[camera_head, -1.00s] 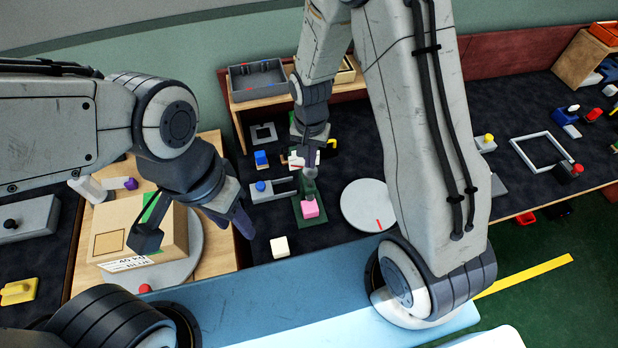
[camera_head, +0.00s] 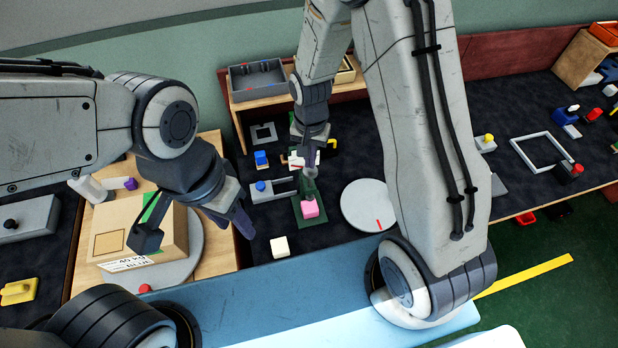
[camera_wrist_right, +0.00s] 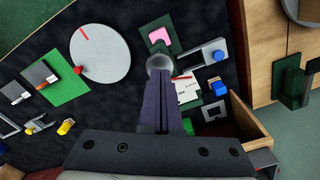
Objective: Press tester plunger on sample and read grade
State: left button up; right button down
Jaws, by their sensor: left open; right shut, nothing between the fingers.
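The tester has a green base (camera_head: 299,211) with a pink sample block (camera_head: 310,209) at its front end. They also show in the wrist view, as a green plate (camera_wrist_right: 149,30) and the pink block (camera_wrist_right: 158,38). A grey ball knob (camera_wrist_right: 159,62) stands beside the sample, at the tips of my right gripper (camera_wrist_right: 161,76). The right gripper is shut with nothing between its fingers; the tips appear to meet or overlap the knob, contact unclear. A white printed card (camera_wrist_right: 188,92) with a red pointer is partly hidden by the fingers. My left gripper (camera_head: 195,230) is open over a cardboard box (camera_head: 172,246).
A white disc with a red mark (camera_head: 362,204) lies right of the tester. A grey fixture with a blue knob (camera_head: 272,189) is just left. A cream cube (camera_head: 280,247) sits near the front edge. A wooden shelf with a grey tray (camera_head: 258,82) stands behind.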

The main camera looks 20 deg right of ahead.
aim_at(310, 185)
jog(key=shift+f, duration=0.2)
jog(key=shift+f+b, duration=2.8)
jog(key=shift+f, duration=0.75)
jog(key=shift+r, duration=0.2)
notch_tip(310, 185, up, 9)
jog(key=p, duration=0.7)
jog(key=shift+p, duration=0.4)
